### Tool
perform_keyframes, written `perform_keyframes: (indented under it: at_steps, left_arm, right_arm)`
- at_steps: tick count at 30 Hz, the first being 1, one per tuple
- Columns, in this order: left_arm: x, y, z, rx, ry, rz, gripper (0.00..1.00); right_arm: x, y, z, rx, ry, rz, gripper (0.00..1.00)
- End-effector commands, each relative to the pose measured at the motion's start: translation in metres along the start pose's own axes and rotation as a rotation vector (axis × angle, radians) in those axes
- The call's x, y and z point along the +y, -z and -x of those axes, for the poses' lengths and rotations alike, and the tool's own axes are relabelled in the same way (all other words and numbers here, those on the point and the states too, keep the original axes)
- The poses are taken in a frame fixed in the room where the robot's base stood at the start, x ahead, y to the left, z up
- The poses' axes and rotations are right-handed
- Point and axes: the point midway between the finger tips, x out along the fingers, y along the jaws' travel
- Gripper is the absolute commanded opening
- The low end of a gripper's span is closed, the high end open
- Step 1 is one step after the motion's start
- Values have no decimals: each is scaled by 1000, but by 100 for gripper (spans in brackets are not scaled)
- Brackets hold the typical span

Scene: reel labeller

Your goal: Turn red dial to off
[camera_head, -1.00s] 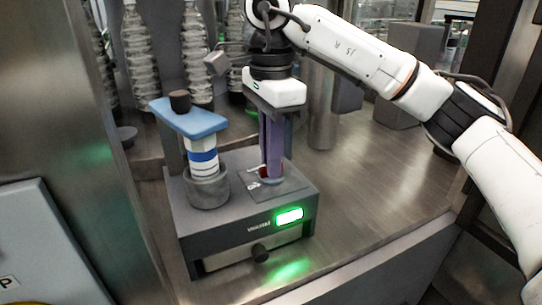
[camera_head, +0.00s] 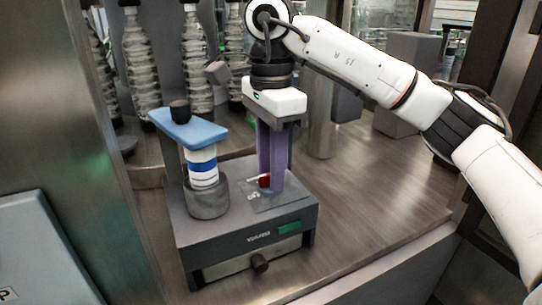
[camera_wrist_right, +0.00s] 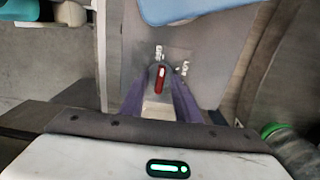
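The red dial (camera_head: 265,180) sits on a grey label plate on top of the dark grey labeller (camera_head: 240,222). In the right wrist view the dial (camera_wrist_right: 160,78) shows a red grip bar lying roughly along the picture's vertical, with white marks beside it. My right gripper (camera_head: 270,178) points down over the dial. Its purple fingers stand apart on either side of the red bar, with a gap showing in the wrist view (camera_wrist_right: 160,92). The green display (camera_head: 289,227) on the labeller's front is dark. My left gripper is not in view.
A blue-topped post with a white and blue reel (camera_head: 203,170) stands in a grey cup left of the dial, close to my right gripper. Bottles (camera_head: 197,70) stand behind. The metal counter (camera_head: 370,190) is clear at right.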

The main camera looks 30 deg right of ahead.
Motion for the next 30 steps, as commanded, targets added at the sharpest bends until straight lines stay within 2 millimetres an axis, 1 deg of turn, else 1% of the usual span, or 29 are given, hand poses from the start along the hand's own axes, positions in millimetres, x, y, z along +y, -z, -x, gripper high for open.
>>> perform_keyframes:
  at_steps: [5,11,18,24,30]
  left_arm:
    - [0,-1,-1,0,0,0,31]
    - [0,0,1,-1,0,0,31]
    - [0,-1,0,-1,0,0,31]
    - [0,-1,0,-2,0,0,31]
    - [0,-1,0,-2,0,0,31]
  right_arm:
    - [-1,0,17,1,5,0,29]
    - [0,0,56,0,7,-2,29]
    - [0,0,90,1,4,-1,29]
    - [0,0,102,0,2,1,29]
    - [0,0,102,0,1,1,29]
